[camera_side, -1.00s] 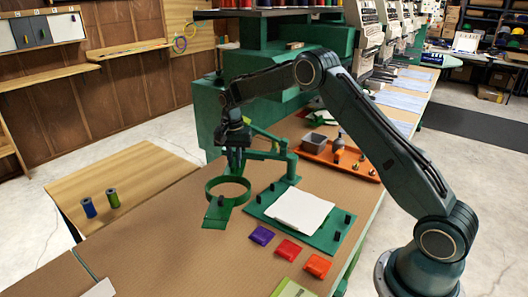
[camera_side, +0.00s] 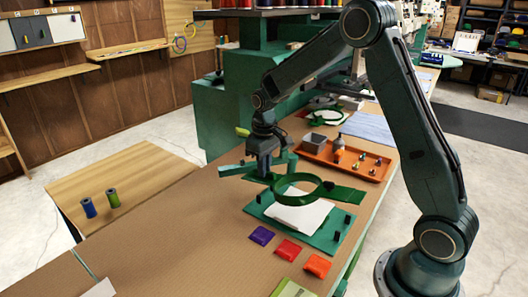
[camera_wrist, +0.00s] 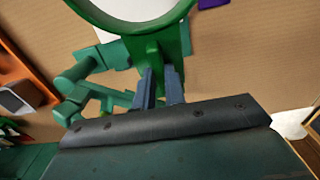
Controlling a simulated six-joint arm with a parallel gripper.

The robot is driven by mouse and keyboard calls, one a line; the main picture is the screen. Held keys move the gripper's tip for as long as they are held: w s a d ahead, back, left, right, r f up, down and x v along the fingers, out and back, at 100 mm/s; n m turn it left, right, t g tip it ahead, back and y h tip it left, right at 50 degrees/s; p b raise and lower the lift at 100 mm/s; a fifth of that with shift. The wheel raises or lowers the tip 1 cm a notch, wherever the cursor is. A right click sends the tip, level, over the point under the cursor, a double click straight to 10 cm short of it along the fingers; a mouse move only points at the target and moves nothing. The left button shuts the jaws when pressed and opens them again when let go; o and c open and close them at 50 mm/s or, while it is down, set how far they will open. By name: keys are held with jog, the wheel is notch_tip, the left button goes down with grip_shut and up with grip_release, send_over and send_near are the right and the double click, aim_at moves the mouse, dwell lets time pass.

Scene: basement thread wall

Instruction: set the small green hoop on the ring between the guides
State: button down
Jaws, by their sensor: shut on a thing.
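My gripper (camera_side: 266,176) is shut on the tab of the small green hoop (camera_side: 325,186). In the wrist view the hoop (camera_wrist: 183,12) reaches away from my fingers (camera_wrist: 160,88), its tab between them. The hoop hangs above the green board (camera_side: 318,238), apart from it as far as I can tell. A white cloth (camera_side: 297,217) lies on the board. Black guides (camera_side: 336,237) stand at the board's edges, some hidden behind the hoop. I cannot make out a ring under the cloth.
Purple (camera_side: 261,236), red (camera_side: 287,250) and orange (camera_side: 316,265) packets lie before the board. Behind it is an orange tray (camera_side: 318,152) with a grey box (camera_side: 314,143) and small items. Another green hoop (camera_side: 325,118) lies farther back.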

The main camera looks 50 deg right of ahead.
jog(key=d, duration=0.1)
jog(key=d+r, duration=0.1)
jog(key=d, duration=0.1)
jog(key=shift+r, duration=0.1)
jog(key=shift+s+a+f, duration=0.1)
jog(key=shift+s+f, duration=0.1)
jog(key=shift+f, duration=1.8)
jog(key=shift+s, duration=0.4)
jog(key=shift+w+r, duration=0.2)
jog(key=shift+w, duration=0.05)
jog(key=shift+s+f, duration=0.15)
jog(key=shift+f, duration=1.25)
dwell(0.5)
jog(key=shift+w+f, duration=0.4)
dwell(0.8)
